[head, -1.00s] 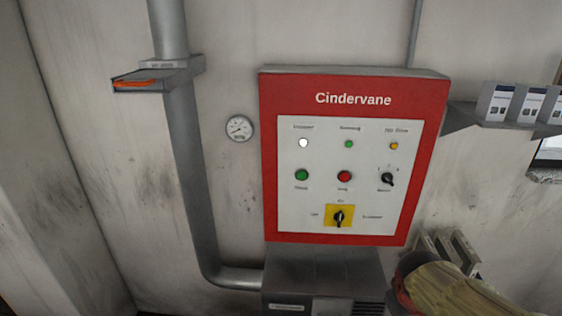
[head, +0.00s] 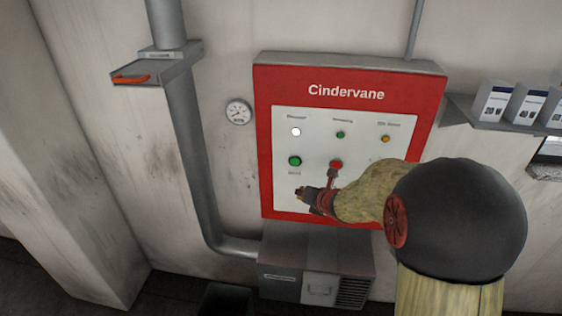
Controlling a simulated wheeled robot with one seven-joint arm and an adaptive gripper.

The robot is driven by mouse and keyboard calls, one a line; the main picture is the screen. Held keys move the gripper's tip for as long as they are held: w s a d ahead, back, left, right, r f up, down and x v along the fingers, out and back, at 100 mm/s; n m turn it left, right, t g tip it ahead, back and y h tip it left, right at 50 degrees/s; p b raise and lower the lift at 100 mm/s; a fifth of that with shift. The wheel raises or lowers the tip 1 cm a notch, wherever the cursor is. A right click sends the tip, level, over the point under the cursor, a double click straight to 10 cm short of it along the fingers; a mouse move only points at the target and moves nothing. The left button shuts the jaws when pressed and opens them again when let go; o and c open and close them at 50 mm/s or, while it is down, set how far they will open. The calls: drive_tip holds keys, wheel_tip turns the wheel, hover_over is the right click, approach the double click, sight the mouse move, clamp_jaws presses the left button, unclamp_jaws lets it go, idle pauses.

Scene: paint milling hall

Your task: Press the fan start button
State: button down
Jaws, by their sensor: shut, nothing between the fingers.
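A red Cindervane control cabinet (head: 264,150) with a white panel hangs on the wall. A green button (head: 295,161) is on the panel's left, with a small, hard-to-read label below. A red button (head: 336,164) is to its right. My gripper (head: 299,193) is shut and empty, in front of the lower panel, below the green button in the picture. I cannot tell its gap to the panel. The green button is uncovered. My gripper and arm hide the yellow-plated switch and the black selector.
A white lamp (head: 296,132), a green lamp (head: 341,135) and an amber lamp (head: 385,139) sit above the buttons. A duct (head: 187,130) with an orange-handled slide (head: 131,79) and a gauge (head: 238,112) are left. A shelf (head: 480,118) with boxes is right. A grey unit (head: 280,281) stands below.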

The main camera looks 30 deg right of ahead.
sight(295, 162)
drive_tip(key=n, duration=0.1)
drive_tip(key=w+a+r+n+y, duration=0.1)
drive_tip(key=n, duration=0.1)
drive_tip(key=a+r+n+t, duration=0.1)
drive_tip(key=n, duration=0.1)
drive_tip(key=shift+w+a+r, duration=0.1)
drive_tip(key=shift+w+a, duration=0.05)
drive_tip(key=shift+a, duration=0.1)
drive_tip(key=shift+w+d+p, duration=0.5)
drive_tip(key=shift+w+d, duration=0.3)
drive_tip(key=shift+w, duration=0.4)
drive_tip(key=shift+w+d+p, duration=0.5)
drive_tip(key=shift+w+d, duration=0.35)
drive_tip(key=shift+w, duration=0.4)
drive_tip(key=shift+w+d+p, duration=0.5)
drive_tip(key=shift+w+d, duration=0.3)
drive_tip(key=shift+w, duration=0.4)
drive_tip(key=shift+w+d+b, duration=0.25)
drive_tip(key=shift+w+b, duration=0.05)
drive_tip(key=shift+w, duration=0.05)
